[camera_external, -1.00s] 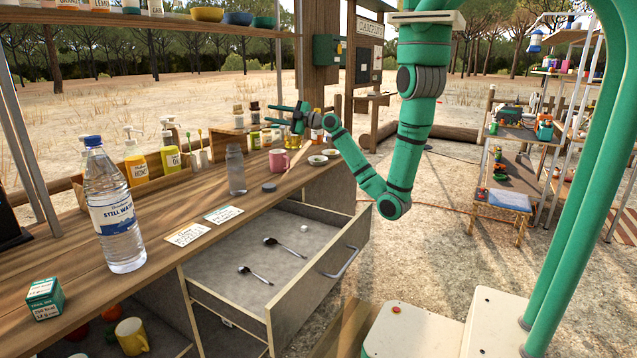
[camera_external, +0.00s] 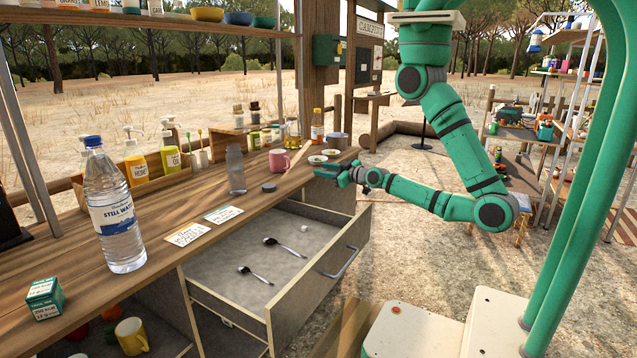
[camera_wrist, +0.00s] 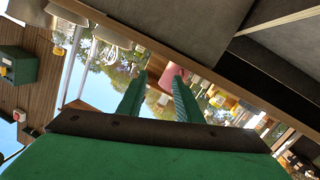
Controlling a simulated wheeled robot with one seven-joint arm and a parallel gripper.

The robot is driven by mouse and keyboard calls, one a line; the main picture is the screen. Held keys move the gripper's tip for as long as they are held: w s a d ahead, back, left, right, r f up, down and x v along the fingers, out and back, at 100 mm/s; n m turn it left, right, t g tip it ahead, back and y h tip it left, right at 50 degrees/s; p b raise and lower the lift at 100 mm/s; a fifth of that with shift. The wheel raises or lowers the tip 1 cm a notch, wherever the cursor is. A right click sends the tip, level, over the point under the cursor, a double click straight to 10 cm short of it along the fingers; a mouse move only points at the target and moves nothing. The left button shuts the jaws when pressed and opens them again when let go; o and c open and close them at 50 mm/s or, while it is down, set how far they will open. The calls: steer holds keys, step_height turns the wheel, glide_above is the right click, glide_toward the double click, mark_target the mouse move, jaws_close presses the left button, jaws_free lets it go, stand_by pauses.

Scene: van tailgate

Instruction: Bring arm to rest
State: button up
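My arm is bent low at the right of the counter (camera_external: 150,215) in the external view, with the elbow out to the right. My gripper (camera_external: 322,173) points left at the counter's right end, close to the small bowls; whether it touches anything there I cannot tell. In the wrist view, my gripper (camera_wrist: 158,88) shows two green fingers standing apart with nothing held between them. The pink mug (camera_wrist: 172,76) shows beyond the fingers in that tilted view, and it stands on the counter in the external view (camera_external: 279,161).
A drawer (camera_external: 318,290) stands pulled out below the counter, holding two spoons and a small white piece. A water bottle (camera_external: 111,215), a clear bottle (camera_external: 236,172) and several condiment bottles stand on the counter. Shelves with goods stand at the far right. Air right of the drawer is free.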

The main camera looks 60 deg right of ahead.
steer(key=s+a+f+m+y, duration=0.1)
steer(key=s+a+y, duration=0.2)
steer(key=s, duration=1.3)
steer(key=shift+s+g, duration=0.35)
steer(key=shift+g, duration=0.05)
steer(key=shift+o, duration=0.4)
steer(key=shift+s+a+r, duration=0.1)
steer(key=shift+s, duration=0.25)
steer(key=o, duration=0.5)
steer(key=shift+s+r, duration=0.1)
steer(key=shift+s, duration=0.1)
steer(key=o, duration=1.2)
steer(key=shift+c, duration=0.2)
steer(key=s+a+f+t, duration=0.1)
steer(key=s+a+f, duration=0.3)
steer(key=s+a, duration=0.65)
steer(key=s+a+f+t, duration=0.1)
steer(key=s+a+f, duration=0.3)
steer(key=s+a, duration=0.65)
steer(key=s+a+f+t, duration=0.1)
steer(key=s+a+f, duration=0.3)
steer(key=s+a, duration=0.65)
steer(key=w, duration=0.9)
steer(key=shift+f, duration=0.2)
